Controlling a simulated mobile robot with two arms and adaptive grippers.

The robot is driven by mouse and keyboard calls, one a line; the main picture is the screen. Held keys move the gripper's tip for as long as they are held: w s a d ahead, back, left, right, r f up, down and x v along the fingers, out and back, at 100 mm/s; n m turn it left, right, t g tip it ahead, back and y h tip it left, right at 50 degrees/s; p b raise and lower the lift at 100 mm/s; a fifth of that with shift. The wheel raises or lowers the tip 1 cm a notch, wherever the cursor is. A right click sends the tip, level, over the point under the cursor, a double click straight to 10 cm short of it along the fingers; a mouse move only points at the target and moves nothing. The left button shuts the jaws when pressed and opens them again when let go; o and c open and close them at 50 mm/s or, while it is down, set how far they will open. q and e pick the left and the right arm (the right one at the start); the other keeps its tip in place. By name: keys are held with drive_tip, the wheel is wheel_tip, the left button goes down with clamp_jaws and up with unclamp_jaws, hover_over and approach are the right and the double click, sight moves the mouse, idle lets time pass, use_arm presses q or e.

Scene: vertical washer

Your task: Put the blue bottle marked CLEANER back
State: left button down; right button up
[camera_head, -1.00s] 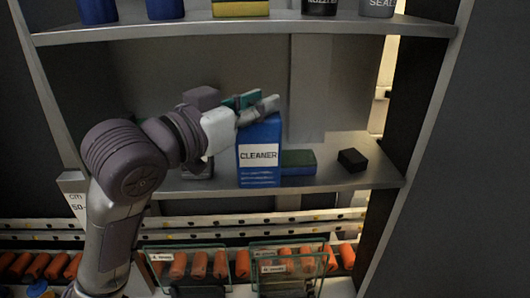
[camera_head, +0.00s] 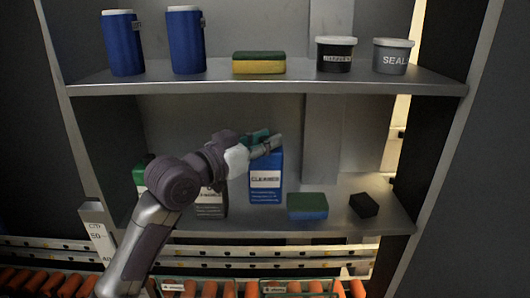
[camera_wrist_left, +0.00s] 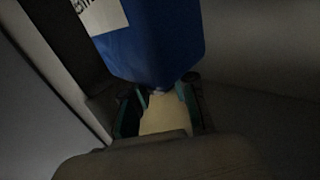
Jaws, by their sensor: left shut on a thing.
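The blue bottle marked CLEANER (camera_head: 265,190) is upright at the lower shelf (camera_head: 340,225), between a dark labelled container and a sponge. I cannot tell whether its base touches the shelf. My left gripper (camera_head: 266,146) is shut on the bottle's top end, reaching in from the left. In the left wrist view the blue bottle (camera_wrist_left: 160,45) fills the top middle, with part of its white label showing. The teal fingers of the left gripper (camera_wrist_left: 160,100) close around its narrow end. My right gripper is not in view.
A green-and-blue sponge (camera_head: 307,206) and a black block (camera_head: 364,205) lie to the right. A dark labelled container (camera_head: 211,204) stands left, partly behind my arm. The upper shelf (camera_head: 300,88) holds blue containers, a yellow sponge (camera_head: 259,67) and two tubs.

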sight(265, 158)
use_arm(q)
wheel_tip(265, 158, down, 3)
drive_tip(key=shift+f+p, duration=0.1)
drive_tip(key=shift+p, duration=0.65)
drive_tip(key=shift+s+f, duration=0.1)
drive_tip(key=shift+f, duration=0.1)
drive_tip(key=shift+f, duration=0.2)
drive_tip(key=c, duration=0.9)
unclamp_jaws()
